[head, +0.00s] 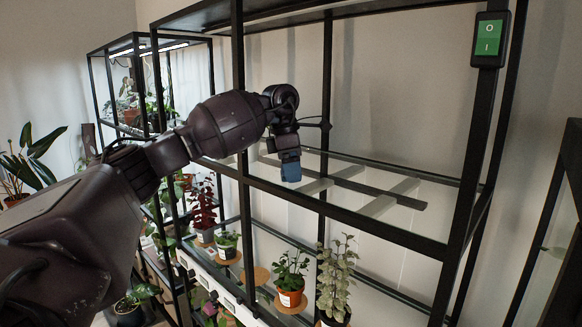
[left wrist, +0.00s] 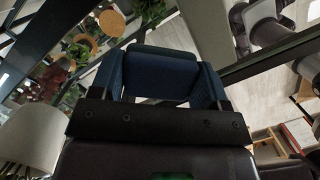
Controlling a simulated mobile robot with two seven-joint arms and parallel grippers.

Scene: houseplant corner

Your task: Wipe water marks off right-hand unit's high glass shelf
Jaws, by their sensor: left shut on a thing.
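The right-hand unit's high glass shelf (head: 345,201) is a clear pane inside a black frame. Pale grey strips (head: 379,206) show across it; I cannot tell water marks from reflections or supports. My left gripper (head: 289,158) reaches in over the front rail near the shelf's left part, pointing down. It is shut on a blue pad (head: 291,172), which also shows between the fingers in the left wrist view (left wrist: 160,75). The pad's lower end is close to the glass; I cannot tell whether it touches. My right gripper is not in view.
A black upright (head: 241,120) stands just left of my gripper, and the front rail (head: 350,213) runs below it. Potted plants (head: 291,297) stand on the lower shelf. A green switch box (head: 489,39) is on the right post. The shelf's right part is clear of objects.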

